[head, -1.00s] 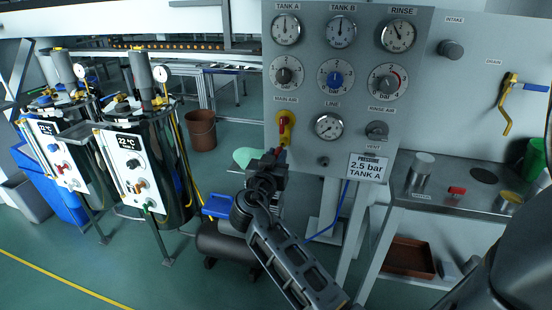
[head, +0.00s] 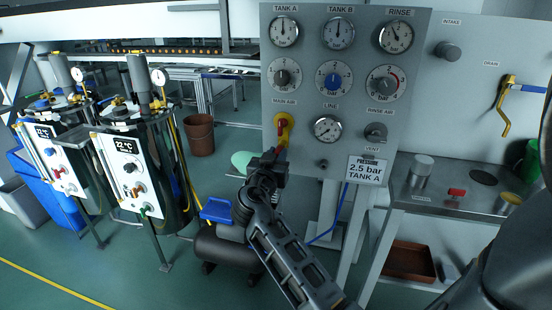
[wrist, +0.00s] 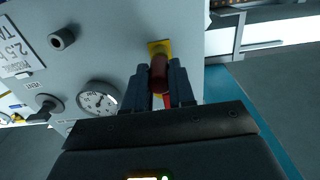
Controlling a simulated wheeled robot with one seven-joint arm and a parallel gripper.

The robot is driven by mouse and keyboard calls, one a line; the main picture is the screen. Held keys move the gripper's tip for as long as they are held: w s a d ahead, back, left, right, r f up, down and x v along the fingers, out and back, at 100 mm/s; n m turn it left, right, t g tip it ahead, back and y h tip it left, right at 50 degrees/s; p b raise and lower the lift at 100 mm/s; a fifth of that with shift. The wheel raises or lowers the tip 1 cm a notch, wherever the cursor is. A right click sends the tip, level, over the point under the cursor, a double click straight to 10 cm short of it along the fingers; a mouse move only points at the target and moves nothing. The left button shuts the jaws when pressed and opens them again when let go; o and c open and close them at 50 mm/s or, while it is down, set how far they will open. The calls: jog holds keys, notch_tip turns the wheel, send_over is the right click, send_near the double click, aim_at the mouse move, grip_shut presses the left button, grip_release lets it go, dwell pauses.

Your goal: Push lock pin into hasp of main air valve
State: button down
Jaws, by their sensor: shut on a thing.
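The main air valve (head: 284,126) is a yellow plate with a red handle on the grey panel, under the MAIN AIR label. My gripper (head: 280,155) is just below it, close to the panel. In the wrist view my gripper (wrist: 158,88) has its two dark fingers shut around a red piece, which I take to be the lock pin (wrist: 167,101). A darker red rounded part (wrist: 158,73) shows at the fingertips, in front of the yellow plate (wrist: 159,47). The hasp opening is hidden, and I cannot tell whether the pin is inside it.
The line gauge (head: 327,128) is right of the valve, with the rinse air knob (head: 376,132) beyond it. A pressure sign (head: 367,170) hangs at the panel's lower right. Two tanks (head: 135,170) stand at left. A steel bench (head: 440,200) is at right.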

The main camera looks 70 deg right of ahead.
jog(key=shift+d+b, duration=0.3)
jog(key=shift+d, duration=0.25)
jog(key=c, duration=0.9)
grip_release()
jog(key=shift+o, duration=0.2)
jog(key=a+b, duration=0.1)
jog(key=a, duration=0.6)
jog(key=shift+s+a, duration=0.25)
jog(key=shift+a, duration=0.15)
